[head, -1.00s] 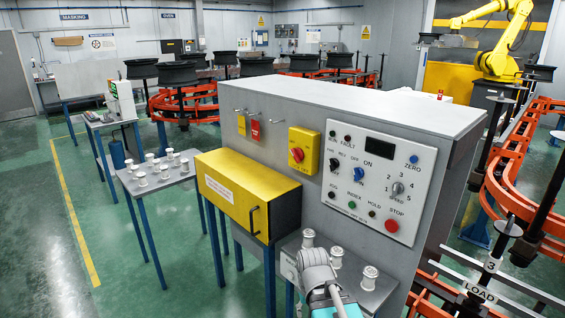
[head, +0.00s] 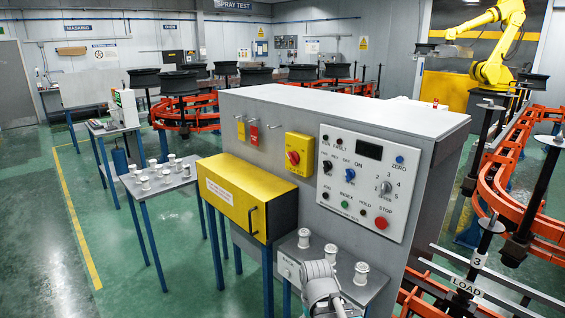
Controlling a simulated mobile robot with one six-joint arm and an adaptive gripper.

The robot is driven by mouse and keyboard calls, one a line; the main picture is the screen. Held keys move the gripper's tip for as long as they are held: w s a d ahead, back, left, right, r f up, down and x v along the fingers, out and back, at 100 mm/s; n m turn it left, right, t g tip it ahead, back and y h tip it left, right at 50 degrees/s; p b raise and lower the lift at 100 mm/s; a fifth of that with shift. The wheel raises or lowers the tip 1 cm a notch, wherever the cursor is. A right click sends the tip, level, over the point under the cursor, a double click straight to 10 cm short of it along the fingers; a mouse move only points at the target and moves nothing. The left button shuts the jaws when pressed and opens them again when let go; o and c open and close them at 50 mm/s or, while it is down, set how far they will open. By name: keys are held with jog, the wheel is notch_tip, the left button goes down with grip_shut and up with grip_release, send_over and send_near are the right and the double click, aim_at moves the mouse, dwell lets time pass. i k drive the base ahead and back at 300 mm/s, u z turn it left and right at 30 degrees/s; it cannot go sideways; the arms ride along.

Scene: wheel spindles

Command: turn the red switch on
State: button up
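The red switch (head: 293,157) is a round red rotary knob on a yellow plate, on the front face of the grey control cabinet (head: 285,115). It sits left of the white button panel (head: 367,215). The way its handle points is too small to read. Part of my arm (head: 320,285) shows at the bottom of the head view, below and in front of the cabinet, well below the switch. My gripper itself is not in view.
A yellow box with a black handle (head: 246,200) juts out left of the switch. A small shelf (head: 290,262) with white spools stands below it. Red and yellow tags hang on hooks to the left. A table (head: 160,190) with spools stands further left.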

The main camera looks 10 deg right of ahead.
aim_at(294, 157)
jog(key=z, duration=0.1)
jog(key=i, duration=0.95)
jog(key=u, duration=0.05)
